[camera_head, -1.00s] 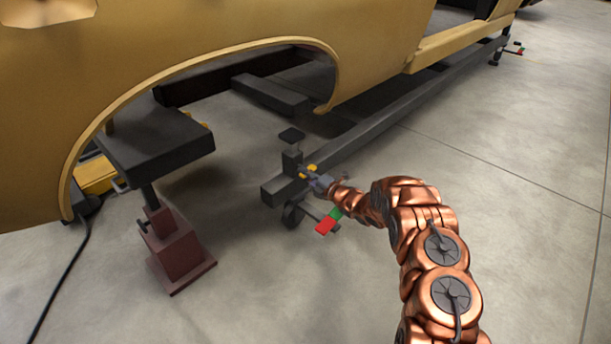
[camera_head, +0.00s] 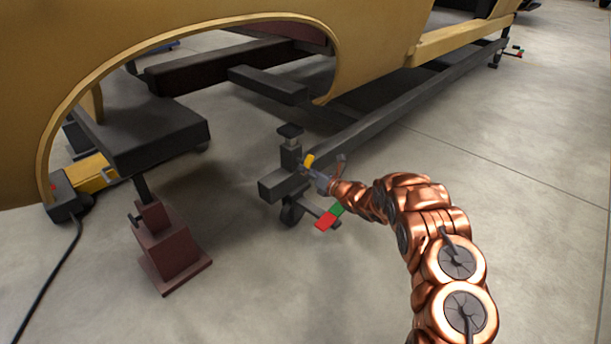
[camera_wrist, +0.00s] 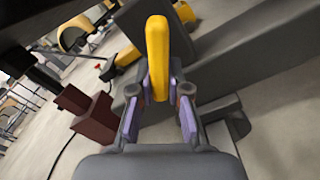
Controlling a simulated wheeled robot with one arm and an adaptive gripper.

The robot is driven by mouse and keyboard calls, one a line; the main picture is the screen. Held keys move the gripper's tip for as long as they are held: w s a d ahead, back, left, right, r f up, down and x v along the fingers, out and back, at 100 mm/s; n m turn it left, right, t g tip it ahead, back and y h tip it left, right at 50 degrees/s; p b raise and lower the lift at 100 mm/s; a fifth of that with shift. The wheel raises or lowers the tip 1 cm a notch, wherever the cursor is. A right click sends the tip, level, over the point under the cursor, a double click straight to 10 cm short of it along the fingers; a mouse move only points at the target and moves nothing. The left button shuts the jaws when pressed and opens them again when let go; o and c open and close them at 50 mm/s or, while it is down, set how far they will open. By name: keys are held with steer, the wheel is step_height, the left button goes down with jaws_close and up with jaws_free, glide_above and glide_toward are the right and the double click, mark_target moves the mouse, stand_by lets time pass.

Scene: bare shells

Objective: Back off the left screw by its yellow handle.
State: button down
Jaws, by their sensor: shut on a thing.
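The yellow handle (camera_wrist: 156,50) of the screw stands upright between my fingers in the wrist view. It also shows in the head view (camera_head: 308,160), at the near end of the dark rail, beside a short post with a pad on top. My gripper (camera_wrist: 159,86) is shut on the handle, its purple pads on both sides of the handle's lower part. In the head view my gripper (camera_head: 311,173) reaches the handle from the right. The screw's shaft is hidden behind the handle and fingers.
The dark rail (camera_head: 375,125) runs back under the yellow car shell (camera_head: 200,45). A red-and-green pedal (camera_head: 327,221) and a caster sit below my gripper. A dark red stand (camera_head: 170,250) is on the left, with a black cable (camera_head: 45,285). Floor at right is clear.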

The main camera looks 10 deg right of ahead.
steer(key=n, duration=0.4)
steer(key=shift+w+d+f, duration=0.1)
steer(key=shift+w+d, duration=0.1)
steer(key=shift+w+d+n, duration=0.15)
steer(key=shift+d+n, duration=0.05)
steer(key=shift+n, duration=1.1)
steer(key=c, duration=1.1)
jaws_free()
steer(key=shift+d, duration=0.1)
steer(key=v, duration=1.2)
